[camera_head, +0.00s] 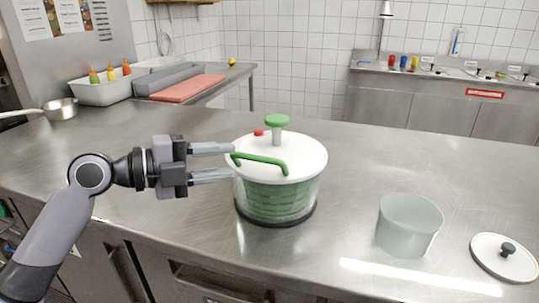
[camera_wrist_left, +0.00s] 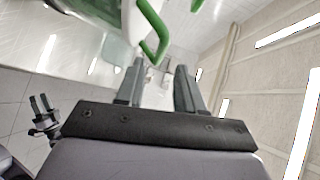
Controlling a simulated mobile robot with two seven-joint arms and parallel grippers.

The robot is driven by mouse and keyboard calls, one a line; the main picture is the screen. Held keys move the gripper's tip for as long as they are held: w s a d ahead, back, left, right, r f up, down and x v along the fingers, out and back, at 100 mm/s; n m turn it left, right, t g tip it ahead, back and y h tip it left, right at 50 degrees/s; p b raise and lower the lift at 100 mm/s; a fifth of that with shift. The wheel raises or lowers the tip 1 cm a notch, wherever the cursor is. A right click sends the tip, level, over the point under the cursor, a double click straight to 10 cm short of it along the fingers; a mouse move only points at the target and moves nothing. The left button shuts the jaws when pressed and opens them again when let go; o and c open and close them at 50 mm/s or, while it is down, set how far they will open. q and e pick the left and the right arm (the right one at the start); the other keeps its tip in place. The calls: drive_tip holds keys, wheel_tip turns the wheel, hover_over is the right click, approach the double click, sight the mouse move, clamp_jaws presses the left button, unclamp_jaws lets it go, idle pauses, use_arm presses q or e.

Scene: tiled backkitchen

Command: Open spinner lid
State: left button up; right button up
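The salad spinner (camera_head: 278,195) stands on the steel counter, with a clear green-tinted bowl and dark base. Its white lid (camera_head: 305,155) is on, with a green knob (camera_head: 276,120) on a post, a small red button (camera_head: 259,132) and a green handle (camera_head: 260,160). My left gripper (camera_head: 232,163) is open at the lid's left edge, its fingertips close to the handle's left end. In the left wrist view the green handle (camera_wrist_left: 155,45) shows just beyond the parted fingers (camera_wrist_left: 160,68). My right gripper (camera_wrist_left: 41,103) shows small there, its fingers apart; the head view does not show it.
A translucent container (camera_head: 408,226) and a white lid with black knob (camera_head: 504,257) are on the counter to the right. A saucepan (camera_head: 61,109), a bottle tray (camera_head: 108,92) and a red board (camera_head: 181,87) are at the back left. The counter behind the spinner is clear.

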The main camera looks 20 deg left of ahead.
sight(251, 159)
use_arm(q)
drive_tip(key=shift+w+d+p, duration=0.35)
drive_tip(key=shift+w+d, duration=0.1)
drive_tip(key=shift+d, duration=0.05)
drive_tip(key=p+x, duration=0.1)
drive_tip(key=x, duration=0.3)
drive_tip(key=shift+w+d+p, duration=0.15)
drive_tip(key=shift+d+p, duration=0.05)
drive_tip(key=shift+p, duration=0.15)
drive_tip(key=shift+w+d+f, duration=0.2)
drive_tip(key=shift+w+d, duration=0.15)
drive_tip(key=shift+d, duration=0.1)
clamp_jaws()
